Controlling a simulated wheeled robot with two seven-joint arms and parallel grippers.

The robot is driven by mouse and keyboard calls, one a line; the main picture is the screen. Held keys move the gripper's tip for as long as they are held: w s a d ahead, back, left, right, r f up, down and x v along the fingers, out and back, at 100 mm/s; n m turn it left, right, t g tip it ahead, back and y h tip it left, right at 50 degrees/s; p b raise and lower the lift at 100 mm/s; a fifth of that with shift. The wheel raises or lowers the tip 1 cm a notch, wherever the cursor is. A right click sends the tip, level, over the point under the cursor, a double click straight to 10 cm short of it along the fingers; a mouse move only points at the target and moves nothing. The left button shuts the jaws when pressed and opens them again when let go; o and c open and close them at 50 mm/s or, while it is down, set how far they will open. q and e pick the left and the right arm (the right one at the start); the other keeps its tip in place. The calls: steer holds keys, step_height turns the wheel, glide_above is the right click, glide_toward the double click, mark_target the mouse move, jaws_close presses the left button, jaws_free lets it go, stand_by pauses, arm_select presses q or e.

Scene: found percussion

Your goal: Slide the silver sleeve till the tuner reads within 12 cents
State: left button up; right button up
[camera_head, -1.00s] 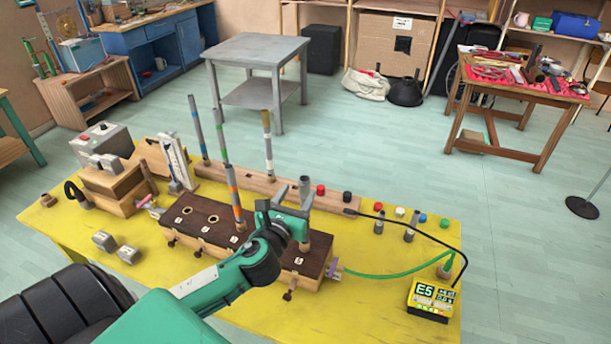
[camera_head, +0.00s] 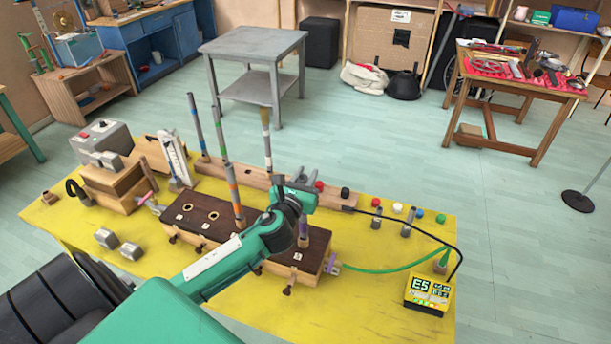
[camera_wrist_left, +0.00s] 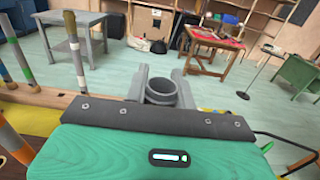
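My left gripper (camera_head: 300,178) is at the top of the grey tube (camera_head: 303,238) that stands on the right part of the dark-topped wooden box (camera_head: 205,205). In the left wrist view, the round grey mouth of the silver sleeve (camera_wrist_left: 162,91) lies between the two grey fingers. I cannot tell whether they press on it or stand just clear. The arm and gripper hide much of the tube in the head view. The yellow tuner (camera_head: 428,294) at the table's right front corner reads E5. Its smaller digits are too small to read. My right gripper is not in view.
Striped upright tubes (camera_head: 232,190) stand left of the gripper, along with a long wooden rail (camera_head: 240,180) behind. A green cable (camera_head: 385,267) runs right from the box. Coloured caps (camera_head: 397,208) and short grey tubes stand at the right.

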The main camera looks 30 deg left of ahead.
arm_select(q)
steer(key=c, duration=0.4)
steer(key=shift+o, duration=0.2)
steer(key=shift+f+b, duration=0.3)
steer(key=shift+f, duration=0.65)
steer(key=o, duration=1)
